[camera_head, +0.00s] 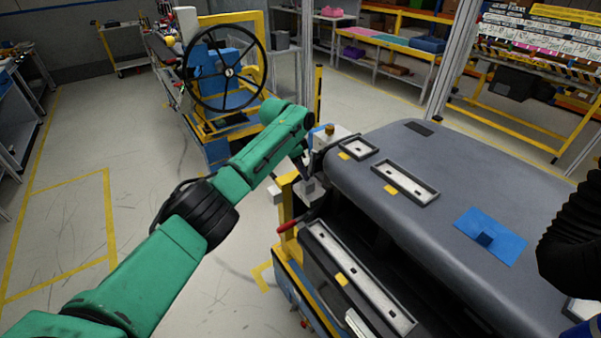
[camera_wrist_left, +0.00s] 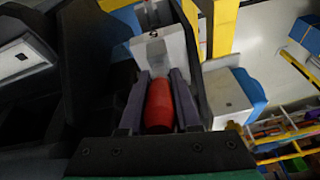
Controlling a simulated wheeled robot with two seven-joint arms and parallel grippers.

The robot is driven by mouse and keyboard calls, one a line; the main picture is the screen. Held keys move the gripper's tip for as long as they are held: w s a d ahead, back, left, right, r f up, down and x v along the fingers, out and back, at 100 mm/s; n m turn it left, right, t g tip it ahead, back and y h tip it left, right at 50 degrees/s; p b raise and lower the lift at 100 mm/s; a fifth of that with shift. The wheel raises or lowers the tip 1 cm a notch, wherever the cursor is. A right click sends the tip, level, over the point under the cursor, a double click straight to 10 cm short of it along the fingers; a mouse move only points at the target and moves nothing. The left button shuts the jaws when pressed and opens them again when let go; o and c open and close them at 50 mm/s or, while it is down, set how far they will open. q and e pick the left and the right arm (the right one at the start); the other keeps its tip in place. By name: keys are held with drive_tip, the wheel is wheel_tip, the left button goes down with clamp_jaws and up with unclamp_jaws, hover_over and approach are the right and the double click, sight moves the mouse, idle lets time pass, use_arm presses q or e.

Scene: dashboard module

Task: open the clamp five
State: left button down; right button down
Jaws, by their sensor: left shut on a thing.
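The red clamp handle (camera_wrist_left: 158,104) stands between the two dark fingers of my left gripper (camera_wrist_left: 157,98), which is shut on it. A pale metal block (camera_wrist_left: 160,50) of the clamp shows just beyond the handle. In the head view my left gripper (camera_head: 303,168) is at the far left corner of the grey dashboard module (camera_head: 430,165), and the handle is hidden there. A second red handle (camera_head: 288,228) sticks out nearer, at the module's left side. No clamp number is readable. My right arm (camera_head: 572,240) shows at the right edge, but its gripper is out of view.
The module rests on a yellow and blue frame (camera_head: 290,275). A blue plate (camera_head: 490,237) lies on its top. A steering wheel stand (camera_head: 225,70) is behind my left arm. The floor (camera_head: 60,210) at the left is open.

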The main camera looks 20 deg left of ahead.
use_arm(q)
drive_tip(key=shift+w+d+r, duration=0.1)
drive_tip(key=shift+d+r, duration=0.05)
drive_tip(key=c, duration=0.6)
unclamp_jaws()
use_arm(e)
drive_tip(key=shift+d, duration=0.25)
use_arm(q)
drive_tip(key=b+v, duration=0.3)
drive_tip(key=v, duration=1.1)
drive_tip(key=shift+r, duration=0.2)
use_arm(e)
wheel_tip(320, 180, down, 4)
drive_tip(key=shift+r, duration=0.25)
drive_tip(key=shift+a, duration=0.1)
